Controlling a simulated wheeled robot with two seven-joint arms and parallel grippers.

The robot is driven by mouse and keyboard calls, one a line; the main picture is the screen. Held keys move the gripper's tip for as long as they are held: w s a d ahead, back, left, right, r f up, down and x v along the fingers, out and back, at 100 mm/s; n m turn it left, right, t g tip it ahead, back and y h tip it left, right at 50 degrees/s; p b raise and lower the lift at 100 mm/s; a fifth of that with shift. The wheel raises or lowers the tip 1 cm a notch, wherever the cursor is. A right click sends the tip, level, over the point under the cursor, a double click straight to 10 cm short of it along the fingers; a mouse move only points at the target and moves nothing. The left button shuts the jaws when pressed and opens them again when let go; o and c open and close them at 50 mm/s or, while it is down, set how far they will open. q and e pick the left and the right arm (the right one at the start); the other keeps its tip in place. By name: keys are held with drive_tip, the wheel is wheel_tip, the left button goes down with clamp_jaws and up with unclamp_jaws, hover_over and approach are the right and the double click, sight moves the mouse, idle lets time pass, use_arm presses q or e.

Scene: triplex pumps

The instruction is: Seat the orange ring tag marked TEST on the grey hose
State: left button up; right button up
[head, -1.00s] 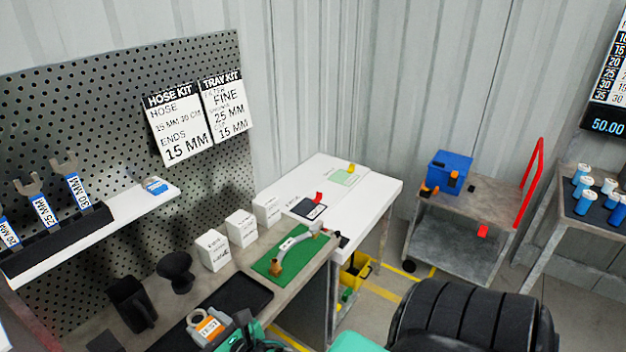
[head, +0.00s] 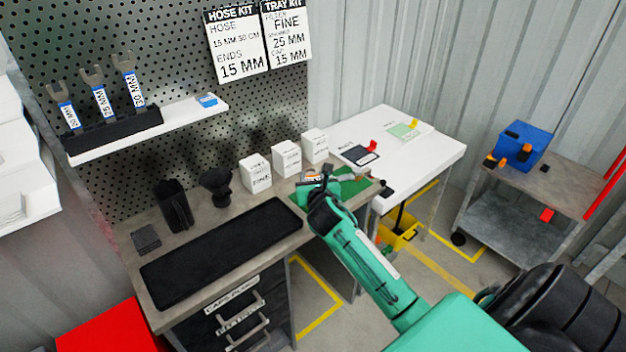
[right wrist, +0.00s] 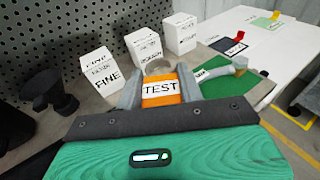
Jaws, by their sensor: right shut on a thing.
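My right gripper (head: 318,180) is shut on the orange ring tag, whose white label reads TEST. In the right wrist view the tag (right wrist: 161,92) sits between the two fingers of the gripper (right wrist: 160,88), with a pale grey ring at its far end. The grey hose (right wrist: 222,71) lies on the green mat (right wrist: 208,88), to the right of and apart from the tag in that view. In the head view my right gripper covers most of the hose and part of the mat (head: 352,187). My left gripper is not in view.
White boxes (head: 286,159) stand behind the mat along the pegboard. A black tray (head: 220,252) and dark holders (head: 172,205) are on the bench to the left. A white table (head: 400,145) adjoins at the right.

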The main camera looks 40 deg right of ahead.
drive_tip(key=shift+r+p, duration=0.2)
drive_tip(key=shift+p, duration=0.45)
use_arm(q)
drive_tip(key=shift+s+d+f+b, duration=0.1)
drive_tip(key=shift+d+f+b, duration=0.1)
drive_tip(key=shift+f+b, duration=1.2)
use_arm(e)
drive_tip(key=shift+f+b, duration=0.3)
drive_tip(key=shift+f, duration=2.75)
use_arm(q)
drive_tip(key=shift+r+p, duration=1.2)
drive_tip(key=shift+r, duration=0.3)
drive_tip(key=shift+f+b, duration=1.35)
drive_tip(key=shift+b, duration=0.05)
use_arm(e)
drive_tip(key=shift+f, duration=2.3)
drive_tip(key=o, duration=1.1)
drive_tip(key=shift+a, duration=0.1)
